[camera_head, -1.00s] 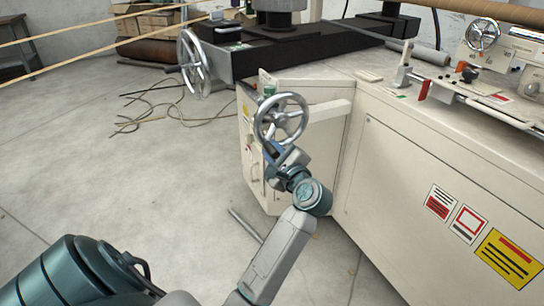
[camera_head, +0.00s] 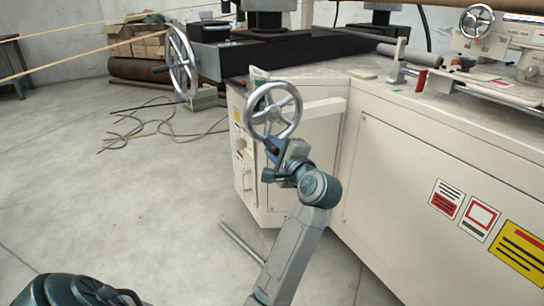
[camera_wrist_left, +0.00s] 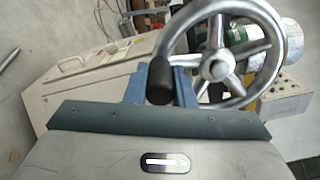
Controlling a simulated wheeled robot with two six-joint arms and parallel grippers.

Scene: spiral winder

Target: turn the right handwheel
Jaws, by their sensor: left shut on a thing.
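The right handwheel (camera_head: 291,112), silver with several spokes, stands at the near corner of the cream machine in the head view. Its rim, spokes and hub fill the upper right of the left wrist view (camera_wrist_left: 217,68). Its black handle (camera_wrist_left: 160,82) sits between the blue fingers of my left gripper. My left gripper (camera_head: 273,147) is at the lower part of the wheel in the head view, shut on this handle. The handle itself is mostly hidden there. My right gripper is not in view.
Another large handwheel (camera_head: 181,62) stands to the left, by the black beam. A small handwheel (camera_head: 477,20) is at the far right. The cream cabinet (camera_head: 385,185) borders my arm on the right. Cables (camera_head: 150,125) lie on the floor; the floor at left is otherwise open.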

